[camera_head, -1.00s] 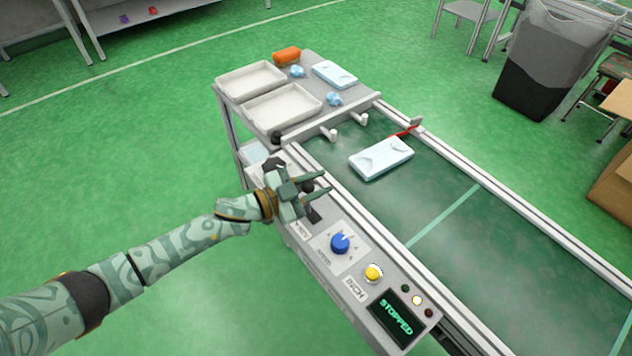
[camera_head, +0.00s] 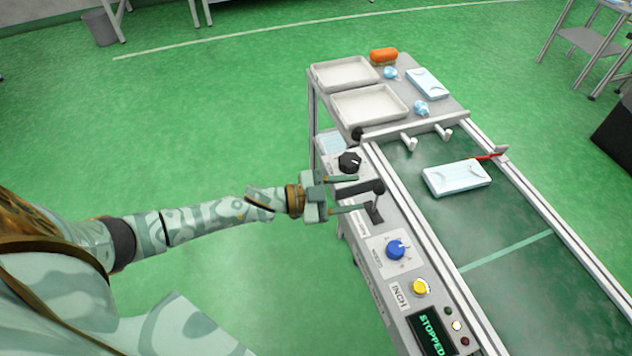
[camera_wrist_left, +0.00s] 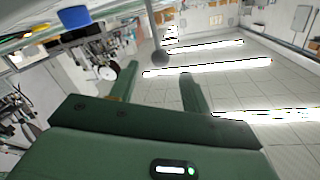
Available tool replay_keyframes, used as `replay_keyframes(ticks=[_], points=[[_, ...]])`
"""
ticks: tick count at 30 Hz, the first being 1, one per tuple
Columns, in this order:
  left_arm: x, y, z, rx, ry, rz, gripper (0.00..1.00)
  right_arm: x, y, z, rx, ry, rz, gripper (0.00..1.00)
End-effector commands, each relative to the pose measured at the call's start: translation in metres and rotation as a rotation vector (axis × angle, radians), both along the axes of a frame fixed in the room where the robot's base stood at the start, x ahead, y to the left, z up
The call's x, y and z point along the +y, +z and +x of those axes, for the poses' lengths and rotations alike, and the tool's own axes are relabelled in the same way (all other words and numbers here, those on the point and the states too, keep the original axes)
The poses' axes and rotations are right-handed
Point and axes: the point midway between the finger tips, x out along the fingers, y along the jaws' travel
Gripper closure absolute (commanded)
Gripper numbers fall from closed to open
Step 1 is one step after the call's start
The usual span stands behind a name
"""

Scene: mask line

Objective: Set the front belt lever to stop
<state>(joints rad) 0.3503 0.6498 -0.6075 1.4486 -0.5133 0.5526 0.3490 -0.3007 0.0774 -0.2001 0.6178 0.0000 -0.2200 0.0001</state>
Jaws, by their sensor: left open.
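The black lever (camera_head: 378,188) stands on the control panel (camera_head: 362,222) along the belt's near side, above a dark slot plate. My left gripper (camera_head: 362,193) is open just left of the lever, fingers pointing toward it. Whether a finger touches the lever I cannot tell. In the left wrist view my open fingers (camera_wrist_left: 158,85) show with nothing between them; a dark ball on a rod (camera_wrist_left: 160,58), probably the lever, appears beyond them. The panel display (camera_head: 432,335) reads STOPPED. My right gripper is not in view.
A black knob (camera_head: 349,162), a blue dial (camera_head: 396,250) and a yellow button (camera_head: 420,287) flank the lever on the panel. A mask pack (camera_head: 456,178) lies on the green belt (camera_head: 500,230). White trays (camera_head: 345,73) stand at the far end. Open floor lies left.

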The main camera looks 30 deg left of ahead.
Motion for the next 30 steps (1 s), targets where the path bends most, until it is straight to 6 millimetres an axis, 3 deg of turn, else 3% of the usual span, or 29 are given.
replay_keyframes(ticks=[3, 9, 30], points=[[0.022, 0.004, -0.022, 0.000, 0.001, 0.003, 0.52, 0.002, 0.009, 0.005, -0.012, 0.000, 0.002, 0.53], [0.045, 0.005, -0.044, 0.000, -0.001, 0.002, 0.52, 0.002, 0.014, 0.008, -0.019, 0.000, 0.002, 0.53], [0.053, 0.001, -0.048, -0.007, 0.008, 0.025, 0.52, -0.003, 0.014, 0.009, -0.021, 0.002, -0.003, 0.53]])
